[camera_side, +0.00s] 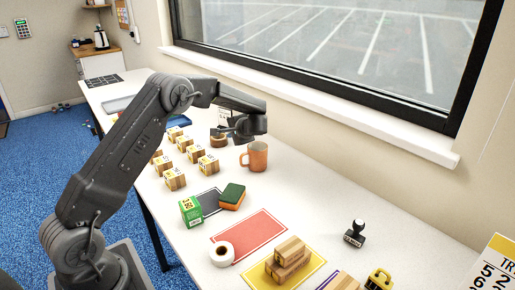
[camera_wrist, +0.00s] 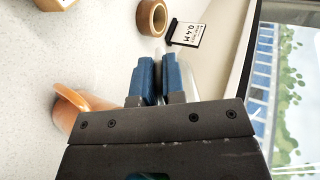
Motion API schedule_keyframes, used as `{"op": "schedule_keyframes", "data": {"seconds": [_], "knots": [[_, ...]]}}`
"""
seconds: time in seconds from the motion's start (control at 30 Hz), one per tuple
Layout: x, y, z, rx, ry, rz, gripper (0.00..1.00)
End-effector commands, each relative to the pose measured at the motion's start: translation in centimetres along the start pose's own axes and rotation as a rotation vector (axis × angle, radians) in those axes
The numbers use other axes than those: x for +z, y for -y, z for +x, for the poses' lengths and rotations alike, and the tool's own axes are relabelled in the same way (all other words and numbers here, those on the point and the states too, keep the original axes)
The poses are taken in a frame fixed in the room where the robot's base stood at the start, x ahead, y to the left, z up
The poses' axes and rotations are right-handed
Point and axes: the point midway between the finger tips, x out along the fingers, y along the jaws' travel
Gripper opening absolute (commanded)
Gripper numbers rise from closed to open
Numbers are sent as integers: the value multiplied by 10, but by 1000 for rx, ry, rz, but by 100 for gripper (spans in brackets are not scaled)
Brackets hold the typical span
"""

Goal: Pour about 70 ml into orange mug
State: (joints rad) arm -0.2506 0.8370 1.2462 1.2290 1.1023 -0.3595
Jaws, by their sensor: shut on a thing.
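The orange mug (camera_side: 257,157) stands upright on the white table, just below my gripper in the side view. It shows in the wrist view (camera_wrist: 72,104) at the left, partly hidden by the gripper body. My gripper (camera_side: 233,131) is above the table, near the mug and a little to its left. In the wrist view, my gripper's blue fingertips (camera_wrist: 158,75) are close together, shut on a clear thing (camera_wrist: 186,68) of which only faint edges show. Its shape and contents cannot be made out. The mug's inside is not clearly visible.
A brown tape roll (camera_wrist: 152,17) and a small sign (camera_wrist: 188,33) stand behind the gripper. Several small cartons (camera_side: 174,178) are left of the mug. A sponge (camera_side: 232,196) and green box (camera_side: 191,211) lie nearer. The window sill (camera_side: 330,112) runs along the back.

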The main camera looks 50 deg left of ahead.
Motion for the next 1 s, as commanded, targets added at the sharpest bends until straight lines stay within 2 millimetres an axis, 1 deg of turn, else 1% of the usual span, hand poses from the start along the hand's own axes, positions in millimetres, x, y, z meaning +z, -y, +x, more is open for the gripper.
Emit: {"op": "schedule_keyframes", "data": {"seconds": [0.17, 0.3, 0.53, 0.6, 1.0], "knots": [[0, 0, 2, 40, 0, -3, 0], [0, 0, 6, 129, 2, -5, 0], [0, 8, 4, 257, 2, -2, 0], [0, 7, 5, 282, 3, 0, 0], [0, 6, 6, 303, 4, 3, 0]]}}
